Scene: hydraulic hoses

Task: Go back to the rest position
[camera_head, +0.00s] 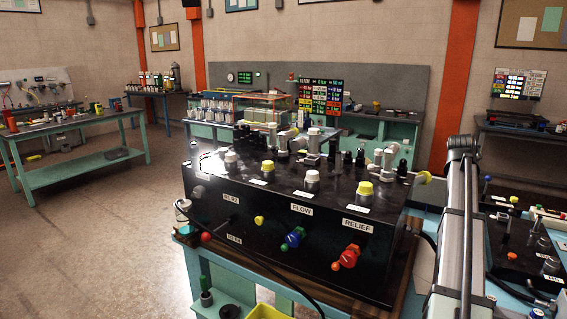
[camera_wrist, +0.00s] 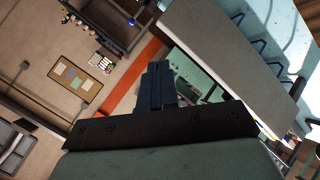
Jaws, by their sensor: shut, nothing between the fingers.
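My gripper (camera_wrist: 157,88) shows in the wrist view as two dark fingers pressed together, with nothing between them. It points out over the room, clear of any object. In the head view my arm stands upright at the right, in front of the bench; the gripper itself is not visible there. A black hydraulic block (camera_head: 290,205) sits on the bench, with yellow- and white-capped fittings on top. Its front has a blue-green FLOW knob (camera_head: 293,238) and a red RELIEF knob (camera_head: 346,257).
A black hose (camera_head: 252,262) loops from the block's left side across its front. A yellow bin (camera_head: 268,312) is below. A second black panel with small knobs (camera_head: 520,250) lies right of my arm. Open floor (camera_head: 95,235) is at the left, beside a green table (camera_head: 80,172).

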